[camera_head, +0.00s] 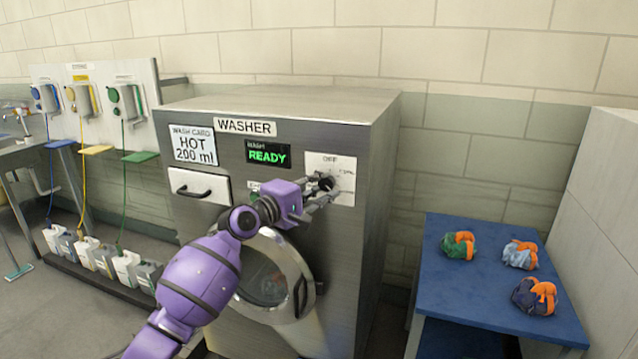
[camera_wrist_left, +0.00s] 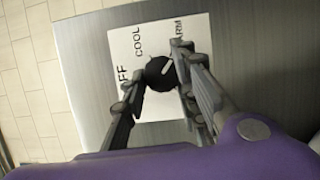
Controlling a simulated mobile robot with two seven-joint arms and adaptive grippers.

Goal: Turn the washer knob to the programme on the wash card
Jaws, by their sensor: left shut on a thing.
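The washer (camera_head: 290,225) has a black knob (camera_head: 327,183) on a white dial plate (camera_head: 343,163) at its upper right front. The wash card (camera_head: 195,145) reads HOT, 200 ml. My left gripper (camera_head: 318,189) is shut on the knob, with one finger on each side. In the left wrist view the knob (camera_wrist_left: 158,73) has a short white mark on its right part; I cannot tell exactly where it points. OFF, COOL and part of WARM show on the plate (camera_wrist_left: 135,45); the fingers (camera_wrist_left: 156,70) hide the rest. My right gripper is not in view.
A display (camera_head: 268,154) reads READY. A closed drawer (camera_head: 200,187) and the round door (camera_head: 275,275) are on the washer's front. A blue table (camera_head: 470,300) with several cloth bundles stands right. Dispensers (camera_head: 125,100) hang at the left above small containers (camera_head: 125,262).

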